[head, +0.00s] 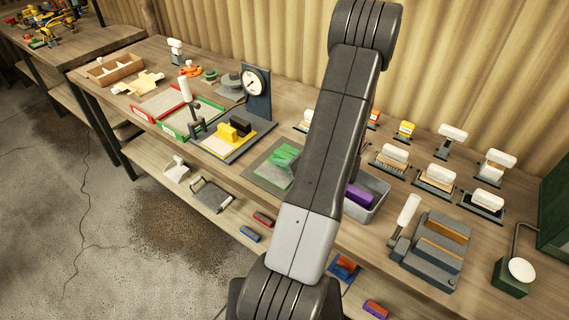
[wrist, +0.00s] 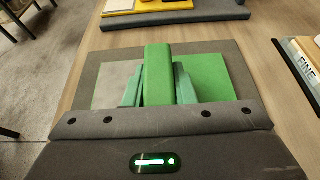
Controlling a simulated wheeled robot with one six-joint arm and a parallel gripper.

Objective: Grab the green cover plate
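A bright green block (wrist: 158,75) stands out in the middle of the wrist view, over a grey mat (wrist: 82,75) with a green-and-grey inner panel (wrist: 215,75). I cannot tell whether block and panel are one piece. My gripper (wrist: 159,85) has one teal finger close on each side of the block, with no clear gap. Whether the fingers press on it is not clear. In the head view the green block (head: 286,154) is above the mat (head: 262,183), partly behind my arm. The gripper body hides the block's near end.
A dial gauge stand (head: 257,90) with yellow blocks stands left of the mat. A grey tray (head: 372,205) with a purple block is to the right. White-topped brushes and stamps (head: 438,177) fill the bench's right side. A lower shelf holds small coloured blocks (head: 263,219).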

